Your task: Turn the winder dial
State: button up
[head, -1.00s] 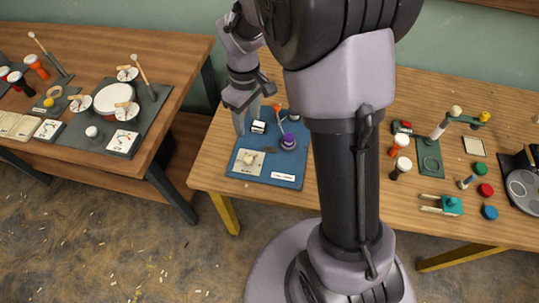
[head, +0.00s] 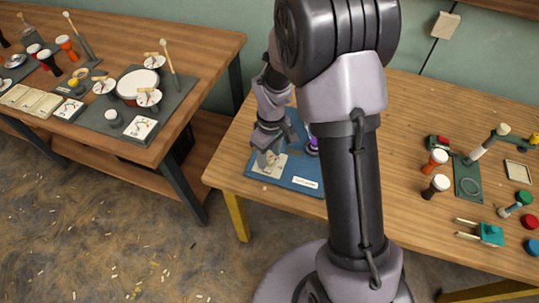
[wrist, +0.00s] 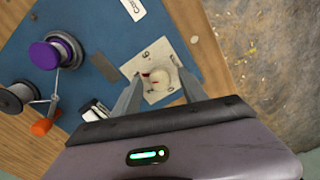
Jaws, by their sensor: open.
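The winder dial is a pale round knob (wrist: 161,80) on a cream square plate (wrist: 152,58), fixed to a blue board (wrist: 90,25). In the head view the plate (head: 268,171) is at the board's front left, partly covered by my gripper (head: 268,158). In the wrist view my gripper (wrist: 160,77) is open, with one finger on each side of the knob. The fingers appear apart from the knob; I cannot tell their exact height above the plate. A purple spool (wrist: 45,53) stands on the same board.
The board also carries a grey spool (wrist: 15,97), an orange knob (wrist: 41,127), a black-and-white block (wrist: 95,108) and a flat dark strip (wrist: 104,65). Small drums (head: 436,185) stand to the right on the wooden table (head: 395,225). The table edge is close to the plate.

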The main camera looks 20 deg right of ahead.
grip_shut()
jog(key=shift+m, duration=0.3)
jog(key=m, duration=0.5)
jog(key=shift+m, duration=0.3)
jog(key=m, duration=0.5)
jog(key=shift+b, duration=0.3)
jog(key=shift+m, duration=0.4)
grip_release()
